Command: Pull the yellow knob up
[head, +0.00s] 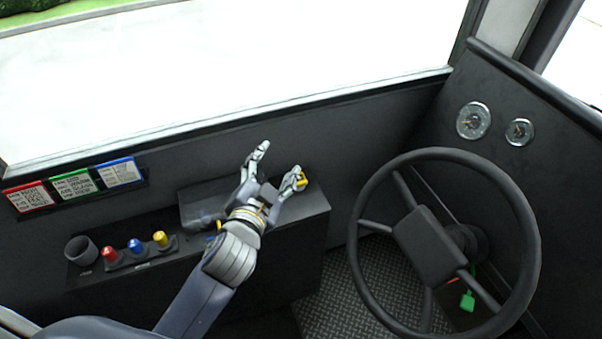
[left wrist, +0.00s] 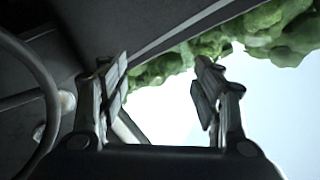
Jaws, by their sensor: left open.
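A small yellow knob (head: 303,181) shows at the right end of the dark side console, partly hidden behind one finger of my left gripper (head: 278,161). A second yellow knob (head: 160,239) stands on the left part of the console, beside a blue knob (head: 135,245) and a red knob (head: 110,254). My left gripper is open, with its fingers spread over the console's right part. One finger is at or very near the right-end yellow knob; I cannot tell whether they touch. In the left wrist view the open fingers (left wrist: 160,80) have nothing between them. My right gripper is not in view.
A steering wheel (head: 445,150) stands to the right. A dark cup holder (head: 80,250) is at the console's left end. Red, green and blue labelled cards (head: 72,185) line the wall below the window. A green tag (head: 467,301) hangs under the wheel.

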